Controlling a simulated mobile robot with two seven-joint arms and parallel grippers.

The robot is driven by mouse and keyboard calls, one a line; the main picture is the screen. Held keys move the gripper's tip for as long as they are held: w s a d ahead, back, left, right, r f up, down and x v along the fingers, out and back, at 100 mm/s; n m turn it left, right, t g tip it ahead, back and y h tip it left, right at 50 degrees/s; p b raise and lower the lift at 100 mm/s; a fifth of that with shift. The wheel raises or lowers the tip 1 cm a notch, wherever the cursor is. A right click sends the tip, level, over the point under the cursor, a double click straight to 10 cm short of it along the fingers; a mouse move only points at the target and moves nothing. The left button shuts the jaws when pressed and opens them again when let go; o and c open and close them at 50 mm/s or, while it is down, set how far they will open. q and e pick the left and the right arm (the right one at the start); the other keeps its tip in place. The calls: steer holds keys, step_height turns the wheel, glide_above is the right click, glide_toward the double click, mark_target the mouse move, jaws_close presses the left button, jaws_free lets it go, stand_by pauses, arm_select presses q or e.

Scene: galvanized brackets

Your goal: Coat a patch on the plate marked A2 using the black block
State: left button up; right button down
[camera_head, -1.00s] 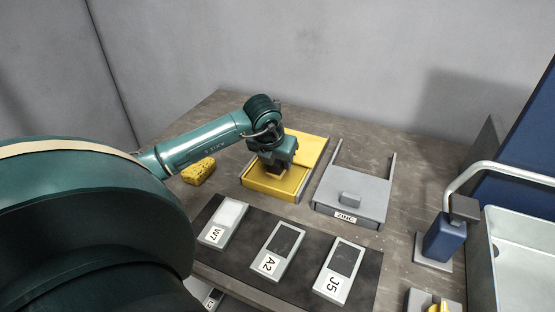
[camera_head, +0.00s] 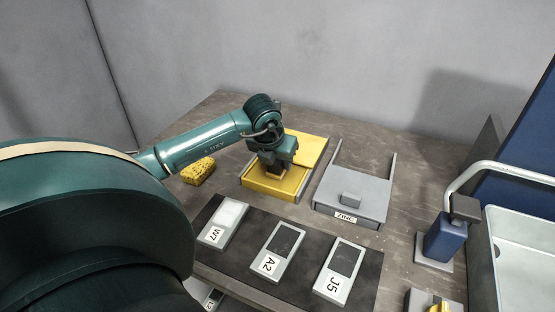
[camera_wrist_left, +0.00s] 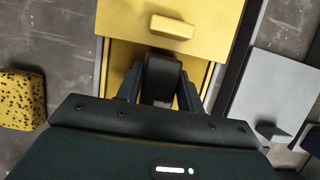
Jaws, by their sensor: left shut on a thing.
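My left gripper (camera_head: 276,172) points down over the front part of the yellow box (camera_head: 258,183). It is shut on the black block (camera_wrist_left: 160,80), which shows between the fingers in the left wrist view. The block sits at the box's open front; whether it touches the bottom I cannot tell. The box's yellow lid (camera_wrist_left: 205,30) is slid back and has a small handle. The plate marked A2 (camera_head: 268,264) lies in the middle of a dark mat, light grey with a dark patch. My right gripper is not in view.
Plates W7 (camera_head: 213,236), with a pale patch, and J5 (camera_head: 331,287) flank A2 on the dark mat (camera_head: 305,246). A closed grey box labelled ZINC (camera_head: 358,187) stands right of the yellow box. A yellow sponge (camera_head: 198,171) lies left. A blue block-like stand (camera_head: 441,240) and sink (camera_head: 525,260) are right.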

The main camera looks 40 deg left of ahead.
arm_select(q)
steer(key=shift+s+f, duration=0.1)
steer(key=shift+r+p, duration=2.1)
steer(key=shift+r, duration=1.5)
